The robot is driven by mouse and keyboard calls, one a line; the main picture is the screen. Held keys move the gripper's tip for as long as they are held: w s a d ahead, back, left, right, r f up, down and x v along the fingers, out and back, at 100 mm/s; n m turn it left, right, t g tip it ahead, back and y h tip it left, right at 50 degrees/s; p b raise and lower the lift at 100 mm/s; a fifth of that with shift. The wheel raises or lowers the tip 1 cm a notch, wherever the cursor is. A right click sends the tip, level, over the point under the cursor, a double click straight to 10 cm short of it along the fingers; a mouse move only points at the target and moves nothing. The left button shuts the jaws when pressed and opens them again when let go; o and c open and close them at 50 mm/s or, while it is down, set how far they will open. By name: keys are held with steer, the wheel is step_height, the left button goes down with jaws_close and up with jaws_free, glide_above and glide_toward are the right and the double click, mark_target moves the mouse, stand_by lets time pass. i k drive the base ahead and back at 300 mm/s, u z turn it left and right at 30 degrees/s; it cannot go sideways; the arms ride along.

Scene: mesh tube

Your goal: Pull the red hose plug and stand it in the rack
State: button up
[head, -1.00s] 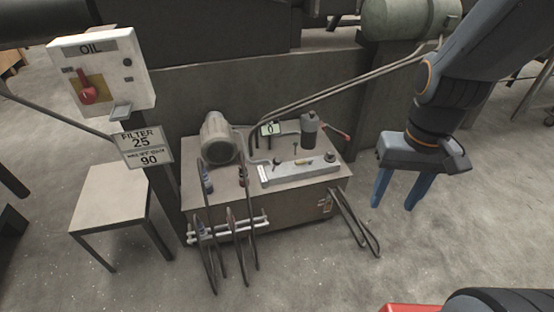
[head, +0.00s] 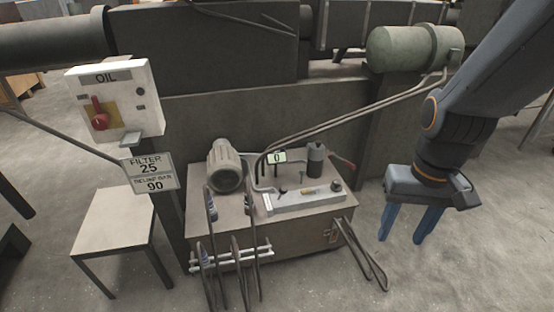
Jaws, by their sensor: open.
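A hose plug with a faint reddish mark (head: 248,208) is at the front edge of the oil unit's top, on the right of two hose ends. A blue-marked plug (head: 212,212) is on the left. Both are small and their seating is unclear. A pale rack rail (head: 232,261) runs along the unit's lower front, with hoses hanging around it. It cannot be told which rack places are free. My gripper (head: 404,239) is at the right, blue fingers apart and pointing down, empty. It is well to the right of the plugs and rack, touching nothing.
The oil unit (head: 302,247) carries a motor (head: 226,168), a valve block (head: 305,199) and a red-handled lever (head: 342,162). Looped hoses (head: 366,258) stick out at its right. A switch box (head: 112,98) and small table (head: 112,217) stand left. Floor between unit and gripper is partly clear.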

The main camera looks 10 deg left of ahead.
mark_target(245, 200)
steer(key=u, duration=0.45)
steer(key=i, duration=1.25)
steer(key=z, duration=0.2)
